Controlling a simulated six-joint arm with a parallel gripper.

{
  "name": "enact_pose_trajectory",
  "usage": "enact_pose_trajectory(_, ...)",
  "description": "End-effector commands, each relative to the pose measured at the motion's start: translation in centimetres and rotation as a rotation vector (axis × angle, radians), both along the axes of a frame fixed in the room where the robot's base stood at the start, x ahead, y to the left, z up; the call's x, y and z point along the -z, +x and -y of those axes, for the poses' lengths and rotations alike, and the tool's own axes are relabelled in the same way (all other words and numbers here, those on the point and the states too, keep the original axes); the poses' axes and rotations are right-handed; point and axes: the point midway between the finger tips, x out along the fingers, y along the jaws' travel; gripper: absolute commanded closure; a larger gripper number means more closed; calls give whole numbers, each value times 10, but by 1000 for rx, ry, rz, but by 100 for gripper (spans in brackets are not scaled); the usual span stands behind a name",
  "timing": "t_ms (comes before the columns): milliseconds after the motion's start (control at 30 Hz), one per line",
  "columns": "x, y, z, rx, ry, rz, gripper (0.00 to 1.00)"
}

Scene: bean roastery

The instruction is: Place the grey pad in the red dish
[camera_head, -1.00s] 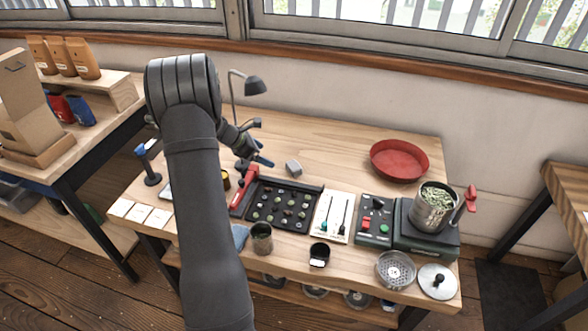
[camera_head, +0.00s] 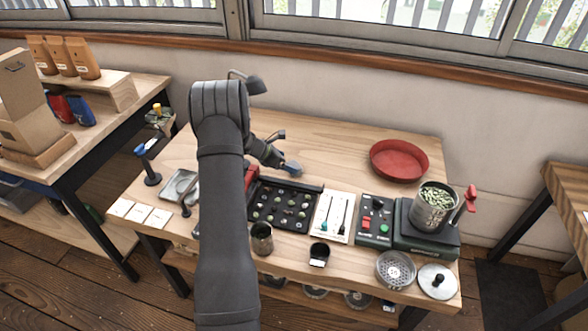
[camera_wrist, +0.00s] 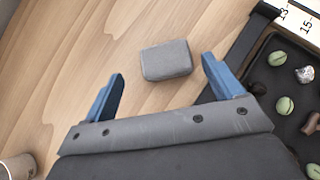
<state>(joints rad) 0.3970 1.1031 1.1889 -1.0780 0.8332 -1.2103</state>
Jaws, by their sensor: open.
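The grey pad (camera_wrist: 166,60) is a small rounded block lying on the wooden table. In the head view the pad (camera_head: 294,168) shows just beyond my gripper (camera_head: 285,168), partly covered by it. In the wrist view my gripper (camera_wrist: 165,85) is open, with one blue finger to each side of the pad and the pad slightly ahead of the fingertips, not held. The red dish (camera_head: 399,160) is round and shallow. It stands at the back right of the table and looks empty.
A black tray (camera_head: 273,220) of beans lies just in front of the pad; its edge also shows in the wrist view (camera_wrist: 240,60). A white card (camera_head: 333,217), a control box (camera_head: 374,222) and a metal pot of beans (camera_head: 434,208) stand right. The table between pad and dish is clear.

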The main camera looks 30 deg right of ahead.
Motion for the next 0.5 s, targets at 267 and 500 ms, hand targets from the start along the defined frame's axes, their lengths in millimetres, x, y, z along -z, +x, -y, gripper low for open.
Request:
enact_pose_trajectory(267,27,-7,29,3,1,-1,15)
enact_pose_trajectory(500,33,-7,35,1,1,1,15)
